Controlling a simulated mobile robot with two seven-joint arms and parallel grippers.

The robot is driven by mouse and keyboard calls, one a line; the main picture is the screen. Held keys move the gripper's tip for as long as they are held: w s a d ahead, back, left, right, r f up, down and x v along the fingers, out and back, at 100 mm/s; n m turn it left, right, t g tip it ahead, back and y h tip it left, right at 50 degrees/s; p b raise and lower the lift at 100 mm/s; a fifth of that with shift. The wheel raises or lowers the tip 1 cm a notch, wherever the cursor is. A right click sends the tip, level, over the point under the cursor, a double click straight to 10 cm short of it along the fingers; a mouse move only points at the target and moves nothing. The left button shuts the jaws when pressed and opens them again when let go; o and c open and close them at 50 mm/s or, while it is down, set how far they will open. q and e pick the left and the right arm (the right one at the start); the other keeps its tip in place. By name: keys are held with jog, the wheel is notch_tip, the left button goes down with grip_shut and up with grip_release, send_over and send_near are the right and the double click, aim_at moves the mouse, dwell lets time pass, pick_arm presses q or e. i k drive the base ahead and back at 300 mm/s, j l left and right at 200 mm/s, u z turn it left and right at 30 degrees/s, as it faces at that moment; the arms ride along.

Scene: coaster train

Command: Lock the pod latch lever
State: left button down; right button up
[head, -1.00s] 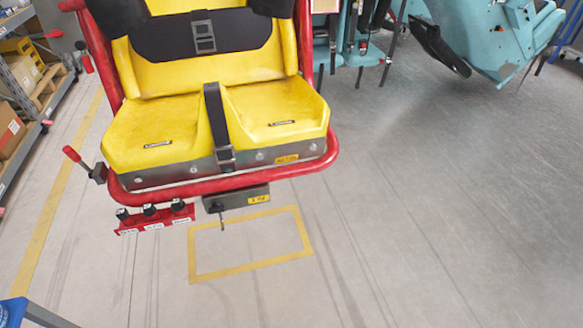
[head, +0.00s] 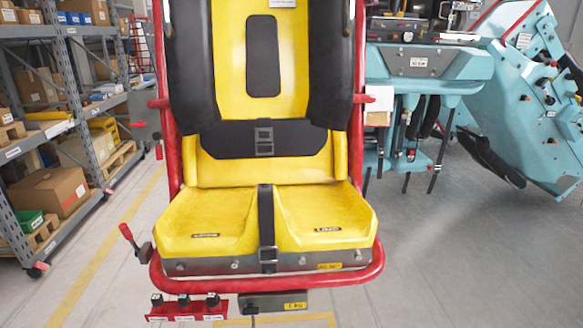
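The pod is a yellow seat (head: 215,215) with black padding, held in a red tube frame (head: 375,268). A lever with a red grip (head: 126,231) sits on a grey bracket at the left of the frame's lower front. It leans up and to the left. Another small red-ended lever (head: 158,150) hangs at the frame's left side, higher up. The frames do not show which one is the latch lever or whether it is locked. Neither of my grippers is in view.
A red panel with several black knobs (head: 185,308) and a grey box (head: 272,301) hang under the seat front. Shelving (head: 75,100) with cardboard boxes stands at left. Teal machinery (head: 535,100) stands at right. The floor (head: 470,260) at front right is clear.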

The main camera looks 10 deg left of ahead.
aim_at(128, 234)
jog(key=i+l, duration=0.45)
jog(key=i, duration=0.25)
jog(key=i+l+u, duration=0.3)
jog(key=u, duration=0.2)
jog(key=i+l+u, duration=0.25)
jog(key=l+u, duration=0.2)
jog(key=u, duration=1.55)
jog(key=i+j, duration=0.9)
jog(key=j, duration=0.2)
jog(key=z, duration=1.8)
jog(key=i+j, duration=0.1)
